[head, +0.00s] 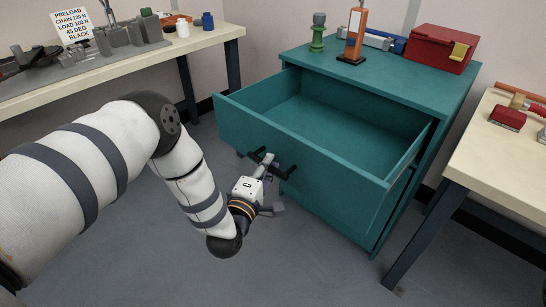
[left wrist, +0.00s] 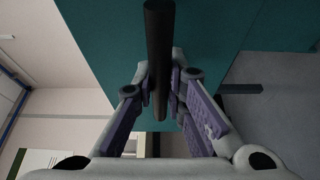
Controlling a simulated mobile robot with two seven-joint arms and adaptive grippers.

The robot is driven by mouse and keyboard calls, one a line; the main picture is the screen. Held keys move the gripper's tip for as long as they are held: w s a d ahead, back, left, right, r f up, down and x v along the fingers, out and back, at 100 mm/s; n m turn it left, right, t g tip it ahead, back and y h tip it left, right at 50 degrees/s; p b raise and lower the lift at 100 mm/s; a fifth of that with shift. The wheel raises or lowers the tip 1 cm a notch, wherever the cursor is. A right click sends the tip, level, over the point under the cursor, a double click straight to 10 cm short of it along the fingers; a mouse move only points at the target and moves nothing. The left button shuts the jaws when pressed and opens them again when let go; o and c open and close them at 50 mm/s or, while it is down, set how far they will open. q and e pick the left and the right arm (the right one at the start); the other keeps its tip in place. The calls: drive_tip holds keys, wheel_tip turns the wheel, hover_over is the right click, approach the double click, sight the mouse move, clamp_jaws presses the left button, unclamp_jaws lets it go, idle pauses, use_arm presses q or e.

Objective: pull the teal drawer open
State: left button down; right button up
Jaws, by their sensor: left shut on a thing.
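The teal drawer (head: 290,150) is pulled far out of the teal cabinet (head: 440,90), and its empty inside shows in the head view. A black bar handle (head: 266,162) is on its front. My left gripper (head: 268,170) is at the handle. In the left wrist view the dark handle bar (left wrist: 160,40) runs between the two fingers of my left gripper (left wrist: 163,95), which are shut on it. The teal drawer front (left wrist: 220,40) fills the area behind the bar. My right gripper is not in view.
On the cabinet top are a red box (head: 440,48), an orange upright piece (head: 356,35) and a green piece (head: 318,32). A bench (head: 110,72) with tools stands left, another table (head: 490,150) right. Grey floor (head: 310,255) is clear before the drawer.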

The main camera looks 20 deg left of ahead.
use_arm(q)
drive_tip(key=shift+s+a, duration=0.2)
drive_tip(key=shift+s, duration=0.35)
drive_tip(key=c, duration=1.6)
unclamp_jaws()
drive_tip(key=s, duration=1.2)
drive_tip(key=shift+d, duration=0.25)
